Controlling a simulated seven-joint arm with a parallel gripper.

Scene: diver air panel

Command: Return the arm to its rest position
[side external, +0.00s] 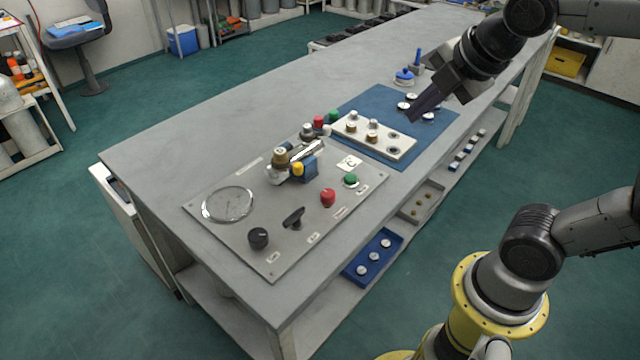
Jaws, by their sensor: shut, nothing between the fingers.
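My gripper (426,106) hangs above the blue mat at the right of the bench, pointing down and to the left. Its fingers are together with nothing between them. The grey air panel (245,246) lies on the bench to the left, apart from my gripper. It carries a round gauge (228,204), a black knob (258,238), a black lever (293,217), a red button (328,197), a green button (351,180) and a brass-topped valve fitting (281,157).
The blue mat (440,126) holds a white block (396,152) with several round fittings, and loose discs lie near my gripper. A blue-capped item (404,76) stands behind. The bench's far left surface (220,130) is clear.

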